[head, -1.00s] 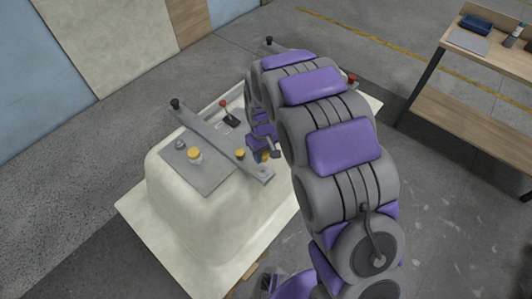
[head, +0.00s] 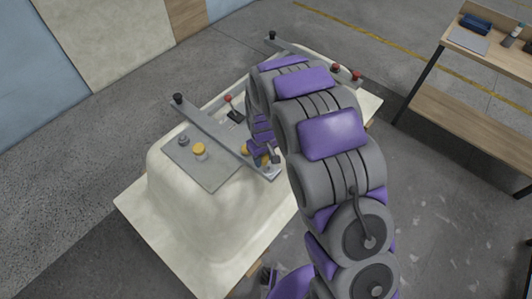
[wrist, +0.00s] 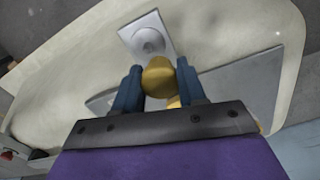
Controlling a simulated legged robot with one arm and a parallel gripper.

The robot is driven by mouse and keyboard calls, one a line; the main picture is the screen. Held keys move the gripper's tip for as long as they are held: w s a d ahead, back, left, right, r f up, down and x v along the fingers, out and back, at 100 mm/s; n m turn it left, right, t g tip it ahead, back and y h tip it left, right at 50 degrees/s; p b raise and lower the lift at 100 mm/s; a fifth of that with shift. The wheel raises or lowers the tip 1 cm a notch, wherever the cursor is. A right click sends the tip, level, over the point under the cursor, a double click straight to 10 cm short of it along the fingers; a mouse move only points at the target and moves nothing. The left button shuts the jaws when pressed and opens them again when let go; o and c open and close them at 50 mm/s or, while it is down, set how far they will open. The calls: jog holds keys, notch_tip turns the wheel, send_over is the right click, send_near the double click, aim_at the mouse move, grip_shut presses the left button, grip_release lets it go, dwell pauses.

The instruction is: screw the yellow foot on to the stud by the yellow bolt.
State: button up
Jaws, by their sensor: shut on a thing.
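My gripper (wrist: 160,84) is shut on the yellow foot (wrist: 159,74), which shows as a rounded knob between the blue fingers in the wrist view. In the head view my gripper (head: 265,159) is low over the near end of a grey bar (head: 216,128) on the upturned tub shell (head: 220,215). The yellow bolt (head: 245,150) is on that bar, just left of my gripper. The stud cannot be made out. Another yellow piece (wrist: 173,103) shows partly behind the foot in the wrist view. Whether the foot touches a stud is hidden.
A yellow-topped piece (head: 200,149) stands on the grey plate (head: 198,170). A black foot (head: 178,99) caps the bar's far end. A red-topped piece (head: 228,99) stands behind the bar. Red feet (head: 357,76) are on the second bar. A wooden table (head: 480,105) stands at the right.

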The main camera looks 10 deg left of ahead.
jog(key=shift+d+f, duration=0.15)
jog(key=shift+f, duration=0.15)
jog(key=d, duration=0.3)
jog(key=shift+d+r, duration=0.15)
jog(key=shift+d, duration=0.1)
jog(key=shift+a+f, duration=0.15)
jog(key=shift+a, duration=0.65)
jog(key=shift+a+f, duration=0.15)
jog(key=shift+a, duration=0.65)
jog(key=shift+d+r, duration=0.2)
jog(key=shift+d, duration=1.6)
jog(key=shift+a+p, duration=0.4)
jog(key=shift+a, duration=0.15)
jog(key=shift+a, duration=0.1)
jog(key=shift+a+f, duration=0.25)
jog(key=shift+a, duration=0.3)
jog(key=shift+d+f, duration=0.35)
jog(key=shift+d, duration=0.2)
